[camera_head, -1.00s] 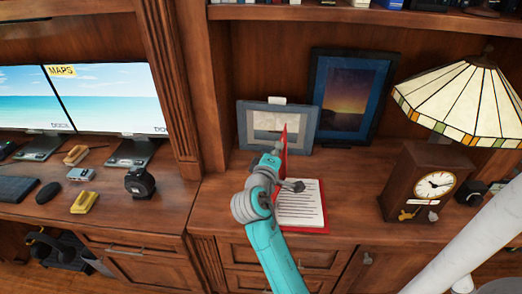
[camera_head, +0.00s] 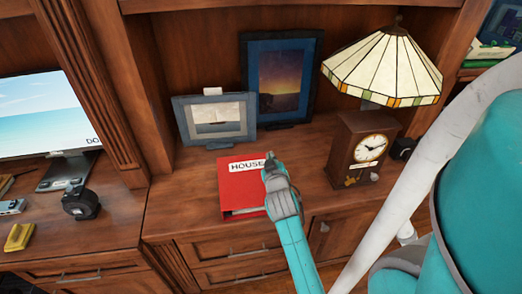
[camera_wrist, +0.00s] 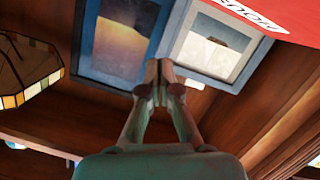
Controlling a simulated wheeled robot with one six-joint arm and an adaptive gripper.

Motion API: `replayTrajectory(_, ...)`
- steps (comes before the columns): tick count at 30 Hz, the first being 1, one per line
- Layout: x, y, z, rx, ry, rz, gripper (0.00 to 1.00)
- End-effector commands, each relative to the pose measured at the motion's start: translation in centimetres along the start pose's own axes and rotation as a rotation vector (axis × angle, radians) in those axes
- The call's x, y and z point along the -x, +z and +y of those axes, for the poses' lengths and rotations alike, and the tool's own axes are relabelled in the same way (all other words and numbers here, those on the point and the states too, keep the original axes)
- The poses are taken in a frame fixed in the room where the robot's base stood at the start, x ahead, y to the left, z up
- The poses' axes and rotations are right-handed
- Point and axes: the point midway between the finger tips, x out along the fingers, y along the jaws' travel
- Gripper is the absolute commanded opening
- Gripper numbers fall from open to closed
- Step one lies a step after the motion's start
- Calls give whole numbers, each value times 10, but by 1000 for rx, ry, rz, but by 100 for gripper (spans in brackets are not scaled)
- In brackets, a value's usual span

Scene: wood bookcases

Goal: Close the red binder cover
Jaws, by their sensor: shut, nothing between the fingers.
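The red binder (camera_head: 243,188) lies on the wooden desk with its cover down over the pages. A white label reading HOUSE faces up on it. In the wrist view, part of the red cover (camera_wrist: 295,20) shows at the top right. My gripper (camera_head: 270,160) is at the binder's right edge in the head view, shut and empty. In the wrist view its fingertips (camera_wrist: 158,72) are together, apart from the cover. Whether it touches the binder in the head view I cannot tell.
Two picture frames (camera_head: 216,138) (camera_head: 245,62) stand behind the binder. A wooden clock (camera_head: 340,150) and a stained-glass lamp (camera_head: 385,65) stand to the right. Clear desktop lies left of the binder. A monitor (camera_head: 45,115) and tape dispenser (camera_head: 80,203) are farther left.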

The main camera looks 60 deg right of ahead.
Motion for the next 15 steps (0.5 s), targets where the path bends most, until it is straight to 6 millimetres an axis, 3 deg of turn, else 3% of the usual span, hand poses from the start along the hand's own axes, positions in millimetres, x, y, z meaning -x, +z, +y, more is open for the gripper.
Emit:
replayTrajectory(6, -8, 31, -1, -147, -36, -3, 0)
replayTrajectory(15, -13, 52, -7, -263, -66, -1, 0)
